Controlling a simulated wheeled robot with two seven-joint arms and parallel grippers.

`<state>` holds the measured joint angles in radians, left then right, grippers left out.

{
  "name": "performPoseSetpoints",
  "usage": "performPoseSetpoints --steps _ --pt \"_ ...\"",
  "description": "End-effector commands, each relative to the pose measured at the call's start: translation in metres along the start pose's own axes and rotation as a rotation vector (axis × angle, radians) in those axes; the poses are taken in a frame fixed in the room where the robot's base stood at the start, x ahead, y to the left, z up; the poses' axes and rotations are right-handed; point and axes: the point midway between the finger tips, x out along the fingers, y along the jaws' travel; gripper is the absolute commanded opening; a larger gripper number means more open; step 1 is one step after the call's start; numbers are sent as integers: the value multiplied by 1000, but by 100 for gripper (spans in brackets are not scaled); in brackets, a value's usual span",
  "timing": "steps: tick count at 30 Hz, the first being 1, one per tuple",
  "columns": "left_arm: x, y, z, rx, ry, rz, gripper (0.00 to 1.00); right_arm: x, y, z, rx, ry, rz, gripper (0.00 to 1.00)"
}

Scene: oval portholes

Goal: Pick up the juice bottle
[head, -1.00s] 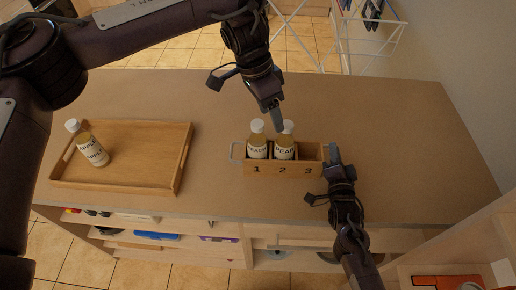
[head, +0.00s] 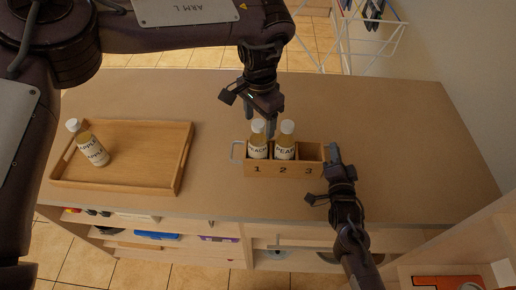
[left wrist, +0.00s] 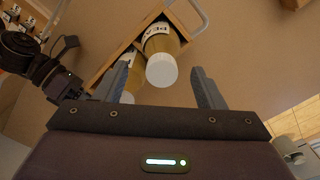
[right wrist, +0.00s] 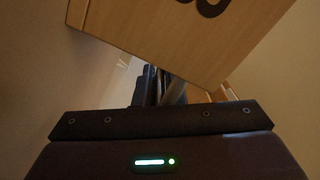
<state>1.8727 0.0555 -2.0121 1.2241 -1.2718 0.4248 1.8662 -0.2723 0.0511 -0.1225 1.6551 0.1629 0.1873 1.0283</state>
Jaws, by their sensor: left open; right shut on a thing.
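The wooden crate (head: 265,171), marked 1, 2, 3, holds a peach juice bottle (head: 257,151) in compartment 1 and a pear juice bottle (head: 285,152) in compartment 2. Compartment 3 looks empty. An apple juice bottle (head: 93,148) stands in the tray at left. My left gripper (head: 258,127) is open above the peach bottle. In the left wrist view, that bottle's white cap (left wrist: 161,70) lies between the spread fingers; the left finger partly hides the other bottle. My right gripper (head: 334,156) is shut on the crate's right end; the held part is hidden.
The wooden tray (head: 130,180) lies on the left of the brown counter (head: 400,130). The counter is clear between tray and crate and to the right. A white drying rack (head: 372,35) stands behind the counter, and shelves with items are below its front.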

Motion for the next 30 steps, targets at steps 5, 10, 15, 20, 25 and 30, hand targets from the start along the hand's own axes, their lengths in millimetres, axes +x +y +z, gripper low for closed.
performPoseSetpoints --steps 5,10,15,20,25,30 --pt "28 -2 3 2 -3 0 63 0 1 0 0 0 2 0" --pt "42 -2 3 1 0 1 63 0 1 0 0 0 1 0" --pt "42 -2 3 1 0 1 63 0 1 0 0 0 1 0" --pt "42 -2 3 1 0 1 49 0 1 0 0 0 1 0" --pt "42 -2 3 1 0 1 27 0 1 0 0 0 1 0" --pt "42 -2 3 1 0 0 4 0 1 0 0 0 1 0"
